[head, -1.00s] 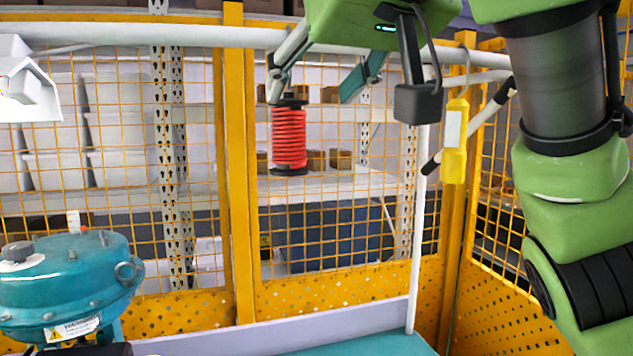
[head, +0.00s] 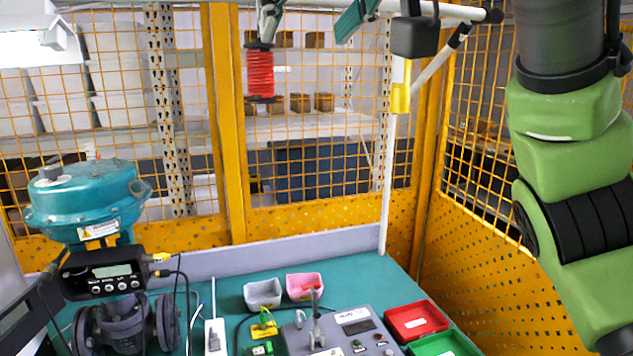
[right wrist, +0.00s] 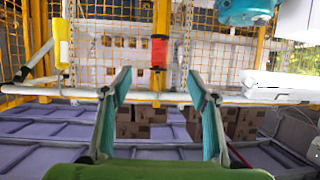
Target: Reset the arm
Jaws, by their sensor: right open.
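My right gripper (head: 312,20) is at the top of the head view, partly cut off by the upper edge. It also shows in the right wrist view (right wrist: 157,85), with its two teal fingers spread wide and nothing between them. A red coil (head: 260,74) with black ends hangs behind and below one finger in the head view. In the right wrist view the coil (right wrist: 159,52) shows beyond the fingertips, apart from them. My right arm runs down the right side of the head view. My left gripper is in neither view.
A teal valve actuator (head: 84,199) with a positioner (head: 103,273) stands at left. The green bench (head: 345,276) holds grey (head: 263,294) and pink (head: 304,286) bins, a control box (head: 352,338), and red (head: 416,320) and green (head: 443,345) trays. Yellow mesh fence (head: 226,130) encloses the back and right.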

